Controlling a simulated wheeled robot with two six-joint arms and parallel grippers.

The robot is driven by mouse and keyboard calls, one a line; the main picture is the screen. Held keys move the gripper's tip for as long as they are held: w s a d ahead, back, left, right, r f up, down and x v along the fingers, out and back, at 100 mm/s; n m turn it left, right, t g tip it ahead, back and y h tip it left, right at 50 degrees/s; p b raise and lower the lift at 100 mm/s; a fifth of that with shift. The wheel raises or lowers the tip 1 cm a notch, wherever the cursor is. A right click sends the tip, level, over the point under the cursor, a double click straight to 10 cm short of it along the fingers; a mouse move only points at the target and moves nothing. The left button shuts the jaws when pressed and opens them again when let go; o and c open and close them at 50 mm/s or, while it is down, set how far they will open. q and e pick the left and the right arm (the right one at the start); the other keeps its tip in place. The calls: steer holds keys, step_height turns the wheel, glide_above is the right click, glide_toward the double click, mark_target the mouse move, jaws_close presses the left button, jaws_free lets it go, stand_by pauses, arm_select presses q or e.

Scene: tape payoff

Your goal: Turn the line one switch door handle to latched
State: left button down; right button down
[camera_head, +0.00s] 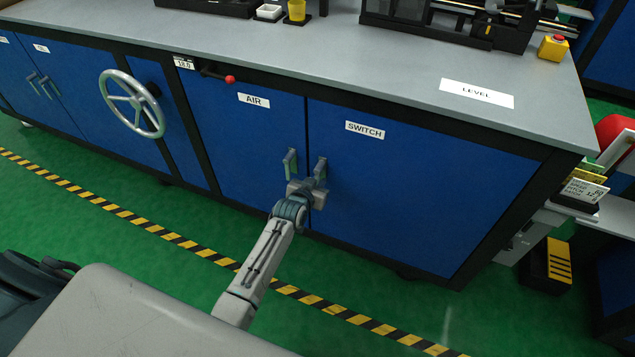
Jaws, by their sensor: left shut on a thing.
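The blue door labelled SWITCH (420,185) is the right one of a pair in the bench front and looks closed. Its grey handle (321,166) stands near the door's left edge, close to upright, with its upper part showing. My left gripper (317,183) is shut on the lower part of this handle and hides it there. The blue door labelled AIR (247,150) is to the left, with its own similar handle (290,160) close beside my gripper. My right gripper is not in view.
A handwheel (131,104) and a red-knobbed lever (230,79) stick out from the bench front on the left. The grey bench top (300,45) lies above the doors. A yellow and black step (560,262) stands at right. The green floor (380,290) before the doors is clear.

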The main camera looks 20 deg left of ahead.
arm_select(q)
steer(key=c, duration=1.4)
jaws_free()
